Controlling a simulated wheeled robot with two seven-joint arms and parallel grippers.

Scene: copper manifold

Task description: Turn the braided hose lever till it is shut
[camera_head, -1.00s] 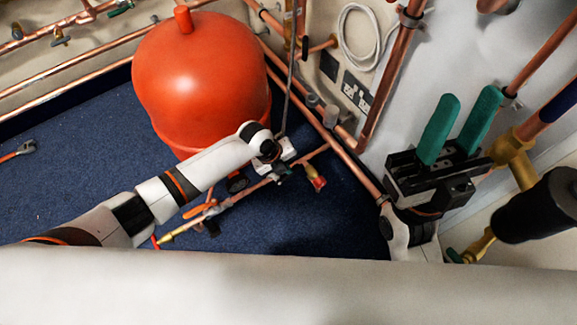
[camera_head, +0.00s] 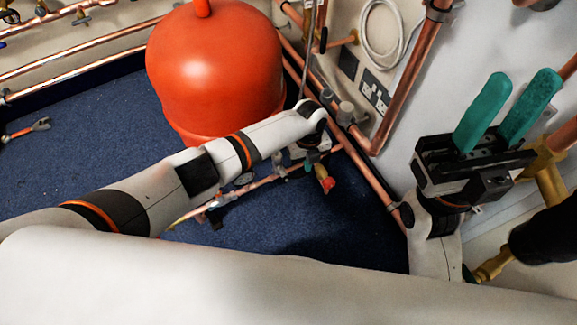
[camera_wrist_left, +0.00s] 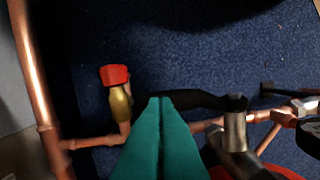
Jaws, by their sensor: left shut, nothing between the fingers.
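My left gripper (camera_wrist_left: 160,101) is shut and empty, its green fingers pointing at the copper pipework near the floor. In the left wrist view a black lever (camera_wrist_left: 200,99) lies just beyond the fingertips. It runs left from a silver fitting (camera_wrist_left: 235,130), roughly along the pipe; whether the fingers touch it I cannot tell. In the head view the left gripper (camera_head: 309,164) is small and partly covered by my wrist at the lower end of the grey hose (camera_head: 307,60); the lever cannot be made out there. My right gripper (camera_head: 522,82) is open and empty at the right.
A red-capped brass valve (camera_wrist_left: 115,82) stands left of the fingertips; its red cap also shows in the head view (camera_head: 328,184). A large orange tank (camera_head: 215,75) stands behind my left arm. Copper pipes (camera_head: 365,175) run along the wall. Blue carpet (camera_head: 90,150) is open at left.

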